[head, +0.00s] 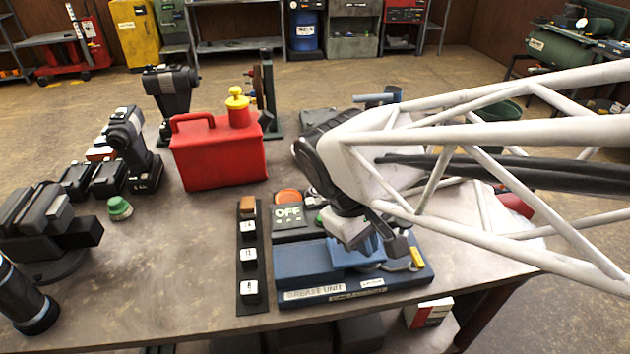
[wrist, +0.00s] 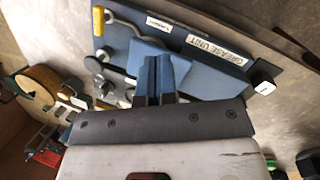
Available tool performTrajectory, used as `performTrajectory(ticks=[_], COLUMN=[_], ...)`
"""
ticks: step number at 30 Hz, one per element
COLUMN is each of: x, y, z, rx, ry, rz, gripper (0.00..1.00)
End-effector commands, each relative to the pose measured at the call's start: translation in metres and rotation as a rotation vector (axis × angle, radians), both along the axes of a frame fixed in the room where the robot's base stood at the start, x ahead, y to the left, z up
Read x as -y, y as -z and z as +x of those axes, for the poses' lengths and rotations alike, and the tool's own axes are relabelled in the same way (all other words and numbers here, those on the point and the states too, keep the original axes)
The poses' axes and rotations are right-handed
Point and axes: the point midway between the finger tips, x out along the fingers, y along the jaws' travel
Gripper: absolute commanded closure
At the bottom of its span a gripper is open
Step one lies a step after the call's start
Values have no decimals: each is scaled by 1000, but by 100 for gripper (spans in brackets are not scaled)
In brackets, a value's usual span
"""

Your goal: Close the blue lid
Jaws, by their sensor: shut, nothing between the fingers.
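The grease unit (head: 300,290) is a blue base at the table's front edge, also seen in the wrist view (wrist: 190,42). A lighter blue panel, which looks like the lid (wrist: 150,52), lies over the middle of the unit beside a larger flat blue block (wrist: 212,77). The lid's exact angle is hard to tell. My gripper (wrist: 164,66) is shut and empty, its blue fingertips at or just over the lid's edge; I cannot tell if they touch. In the head view my gripper (head: 354,246) covers much of the lid and the unit's rear.
A strip of white-topped switches (head: 249,255) stands left of the unit, and a grey OFF box (head: 290,218) behind it. A yellow handle (head: 417,258) is on the unit's right. A red can (head: 218,155) stands farther back. Bare tabletop (head: 180,265) lies at left.

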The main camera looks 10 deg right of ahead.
Motion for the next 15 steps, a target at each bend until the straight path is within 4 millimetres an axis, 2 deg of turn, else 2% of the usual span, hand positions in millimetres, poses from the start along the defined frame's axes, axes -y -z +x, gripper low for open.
performTrajectory(ticks=[15], x=[-41], y=[23], z=[16], rx=[-323], ry=[-412], rz=[-330], gripper=[100])
